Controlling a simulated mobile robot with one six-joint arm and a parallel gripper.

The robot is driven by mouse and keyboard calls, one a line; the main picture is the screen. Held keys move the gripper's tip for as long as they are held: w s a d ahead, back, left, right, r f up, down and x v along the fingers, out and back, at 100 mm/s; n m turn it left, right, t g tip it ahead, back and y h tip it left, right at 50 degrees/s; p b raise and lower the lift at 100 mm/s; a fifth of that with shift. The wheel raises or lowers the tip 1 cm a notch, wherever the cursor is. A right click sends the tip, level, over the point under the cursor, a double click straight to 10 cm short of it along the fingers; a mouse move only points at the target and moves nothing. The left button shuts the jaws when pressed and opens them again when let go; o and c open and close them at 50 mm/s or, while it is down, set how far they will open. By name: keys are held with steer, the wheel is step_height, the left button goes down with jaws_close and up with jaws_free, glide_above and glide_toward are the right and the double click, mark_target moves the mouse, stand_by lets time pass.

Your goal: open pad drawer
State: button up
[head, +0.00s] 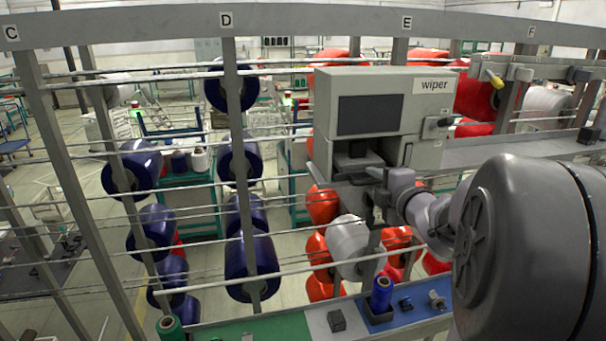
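The wiper (400,92) is a grey box with a dark window and a "wiper" label, on the frame right of centre. Below the window is a recess with a dark drawer-like part (357,161) in it. A grey ledge (335,179) juts out under the recess. My gripper (371,190) is in front of the machine's lower front, close to this ledge. Whether it touches the drawer, and how its fingers stand, is too small and partly hidden to tell. My arm comes in from the right and hides part of the shelf.
A rail frame with several blue spools (250,262) stands at left and centre. Orange and white spools (349,240) hang below the wiper. A bench (410,306) in front holds a blue bobbin (381,294) and small fittings. A dark knob (437,125) is on the wiper's right side.

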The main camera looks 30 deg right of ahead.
steer(key=shift+w+d, duration=0.1)
steer(key=shift+w, duration=0.2)
jaws_close()
stand_by(1.3)
